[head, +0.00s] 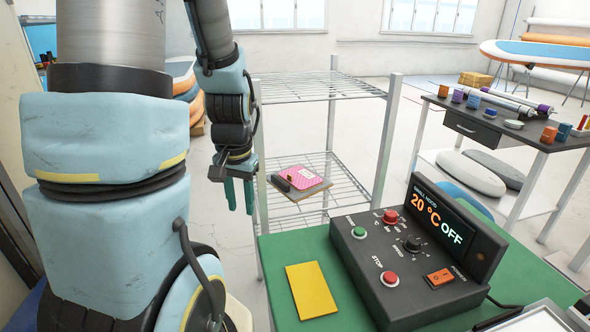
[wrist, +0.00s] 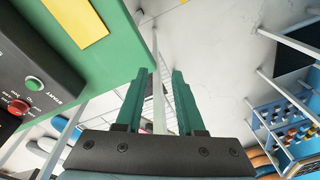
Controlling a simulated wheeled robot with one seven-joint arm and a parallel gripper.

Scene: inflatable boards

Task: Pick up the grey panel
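I cannot surely tell which thing is the grey panel. A flat grey rounded piece (head: 493,168) lies on the white lower shelf of the right table, beside a paler one (head: 462,173). My gripper (head: 239,208) hangs fingers down in the head view, left of the wire rack and behind the green table's far left corner. In the wrist view its teal fingers (wrist: 159,74) are apart, with nothing held between them. It is well away from the grey piece.
The green table (head: 290,240) holds a yellow sheet (head: 311,290) and a dark control box (head: 400,260). The wire rack (head: 320,88) bears a pink patterned pad (head: 305,180) with a dark block on it. The right table (head: 480,124) carries jars and rolls.

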